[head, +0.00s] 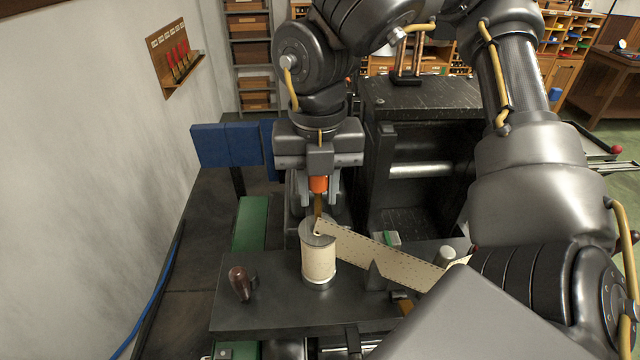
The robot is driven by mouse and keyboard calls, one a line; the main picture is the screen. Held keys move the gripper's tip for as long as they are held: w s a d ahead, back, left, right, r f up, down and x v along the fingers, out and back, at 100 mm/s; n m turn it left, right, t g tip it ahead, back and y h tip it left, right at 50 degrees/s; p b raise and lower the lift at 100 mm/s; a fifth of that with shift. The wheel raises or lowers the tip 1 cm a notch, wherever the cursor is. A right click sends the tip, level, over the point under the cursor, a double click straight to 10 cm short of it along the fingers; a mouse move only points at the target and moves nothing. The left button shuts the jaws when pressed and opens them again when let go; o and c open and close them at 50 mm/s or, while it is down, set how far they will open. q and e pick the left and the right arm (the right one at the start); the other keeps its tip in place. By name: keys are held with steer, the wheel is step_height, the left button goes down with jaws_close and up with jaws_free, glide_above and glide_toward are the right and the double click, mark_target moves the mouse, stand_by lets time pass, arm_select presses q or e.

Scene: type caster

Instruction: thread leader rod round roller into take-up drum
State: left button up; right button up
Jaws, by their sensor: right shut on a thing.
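My right gripper (318,190) points down at mid-picture, shut on the leader rod (318,204), which has an orange upper part and a thin brass-coloured lower part. The rod is upright over a drum (319,262) with a grey notched top and cream sides. The rod's lower end is at the notch; I cannot tell how deep it sits. My left gripper is not in view.
The drum stands on a dark plate (270,312) with a brown knob (241,283) at left and a dark pointed piece (375,276) by the strip. A black machine (420,100) stands behind. Blue panels (226,145) and a wall are at left.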

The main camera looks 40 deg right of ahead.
mark_target(318, 217)
steer(key=shift+f+b, duration=2.3)
steer(key=shift+f, duration=0.85)
steer(key=o, duration=1.1)
steer(key=shift+c, duration=0.2)
step_height(318, 217, up, 6)
steer(key=p, duration=0.6)
steer(key=shift+r, duration=0.1)
